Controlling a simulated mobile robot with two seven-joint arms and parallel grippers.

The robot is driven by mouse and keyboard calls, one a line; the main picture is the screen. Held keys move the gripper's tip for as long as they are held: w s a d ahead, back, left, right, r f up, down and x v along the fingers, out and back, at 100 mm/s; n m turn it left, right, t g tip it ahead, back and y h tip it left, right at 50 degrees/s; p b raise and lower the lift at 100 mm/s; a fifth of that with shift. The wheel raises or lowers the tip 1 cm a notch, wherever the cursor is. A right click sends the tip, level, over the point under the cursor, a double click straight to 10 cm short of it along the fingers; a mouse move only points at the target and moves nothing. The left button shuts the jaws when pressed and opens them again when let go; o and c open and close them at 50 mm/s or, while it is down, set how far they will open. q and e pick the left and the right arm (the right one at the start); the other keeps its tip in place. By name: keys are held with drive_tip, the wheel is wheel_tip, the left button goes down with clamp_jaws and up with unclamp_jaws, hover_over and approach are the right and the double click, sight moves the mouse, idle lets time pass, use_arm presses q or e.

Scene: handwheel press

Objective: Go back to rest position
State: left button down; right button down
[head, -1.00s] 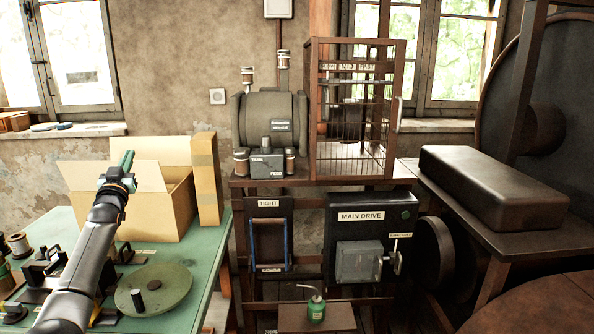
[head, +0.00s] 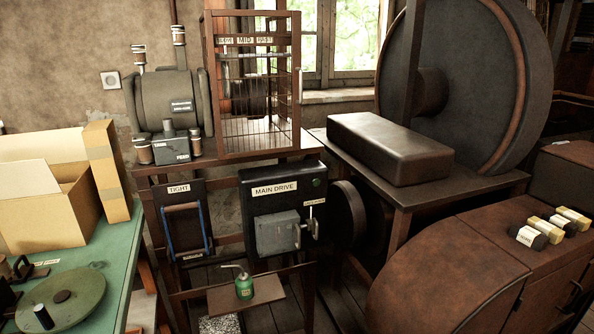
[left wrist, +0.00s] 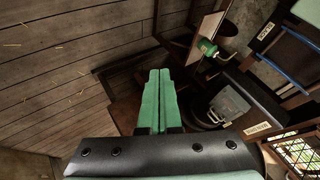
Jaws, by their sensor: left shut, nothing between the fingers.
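My left gripper (left wrist: 158,100) shows in the left wrist view with its two green fingers side by side, shut and empty. The left wrist view has wooden floor planks on the left and the black main drive box (left wrist: 232,100) beyond the fingers, apart from them. Neither gripper shows in the head view now. My right gripper is in neither view.
The main drive box (head: 283,200) hangs under the motor (head: 168,103) and wire cage (head: 255,85). A green oil can (head: 244,287) stands on a low shelf (head: 220,299). At left is a green table (head: 115,255) with a cardboard box (head: 40,220). A large wheel (head: 480,80) stands at right.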

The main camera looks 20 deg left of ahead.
use_arm(q)
drive_tip(key=s+d+f+n, duration=0.1)
drive_tip(key=d+n, duration=0.1)
drive_tip(key=d, duration=0.5)
drive_tip(key=s+d+f+n+h, duration=0.1)
drive_tip(key=s+d+n, duration=0.1)
drive_tip(key=d, duration=0.5)
drive_tip(key=s+d+f+n+h, duration=0.1)
drive_tip(key=d+n, duration=0.3)
drive_tip(key=d, duration=0.4)
drive_tip(key=shift+s+f+t, duration=0.3)
drive_tip(key=shift+s, duration=0.4)
